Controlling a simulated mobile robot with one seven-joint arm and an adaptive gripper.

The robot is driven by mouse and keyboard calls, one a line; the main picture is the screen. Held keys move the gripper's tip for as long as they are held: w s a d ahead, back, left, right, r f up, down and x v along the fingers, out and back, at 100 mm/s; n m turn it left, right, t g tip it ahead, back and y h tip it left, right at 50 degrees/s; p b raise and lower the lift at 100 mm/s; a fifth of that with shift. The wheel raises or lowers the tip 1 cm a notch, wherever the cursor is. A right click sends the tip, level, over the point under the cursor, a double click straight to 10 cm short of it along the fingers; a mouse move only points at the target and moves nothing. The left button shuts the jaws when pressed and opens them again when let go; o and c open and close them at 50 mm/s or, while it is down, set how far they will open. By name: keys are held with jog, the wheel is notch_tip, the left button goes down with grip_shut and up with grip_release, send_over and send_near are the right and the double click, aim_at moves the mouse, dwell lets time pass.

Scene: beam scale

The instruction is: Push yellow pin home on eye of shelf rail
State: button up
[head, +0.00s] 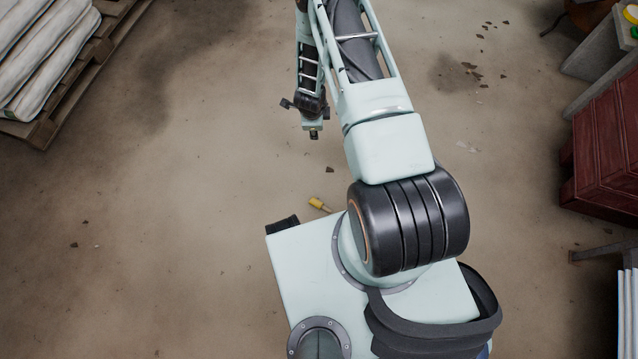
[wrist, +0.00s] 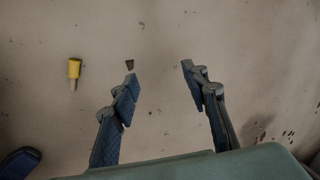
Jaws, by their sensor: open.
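The yellow pin (head: 316,203) lies on the floor just beyond the front edge of my base, its thin metal shank pointing right and down. In the wrist view the yellow pin (wrist: 74,68) lies left of my gripper, shank toward the bottom. My gripper (wrist: 160,73) is open, with nothing between its fingers. It is apart from the pin and hangs above the floor. In the head view my wrist end is above the pin in the picture, and the fingers are hard to make out. The shelf rail and its eye are not seen in either view.
A wooden pallet (head: 42,131) with white sacks (head: 45,55) stands at the top left. A red wooden cabinet (head: 606,140) and a grey bench (head: 598,52) stand at the right. Small brown debris (head: 329,169) lies near the pin. The floor between is mostly clear.

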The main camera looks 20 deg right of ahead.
jog(key=s+a+f+m+g+b, duration=0.1)
jog(key=s+f+m+b, duration=0.1)
jog(key=s+f, duration=0.3)
jog(key=s+a+f+m+g+y+b, duration=0.1)
jog(key=s+f, duration=0.4)
jog(key=f, duration=0.5)
jog(key=s+a+f+m+g+b, duration=0.1)
jog(key=s+a+f+m+b, duration=0.2)
jog(key=s+f, duration=0.3)
jog(key=shift+a+f, duration=0.1)
jog(key=shift+f, duration=0.7)
jog(key=shift+s+f+b, duration=0.1)
jog(key=shift+f+b, duration=1.55)
jog(key=shift+f, duration=1.4)
grip_shut()
jog(key=shift+r, duration=0.1)
jog(key=shift+r, duration=0.15)
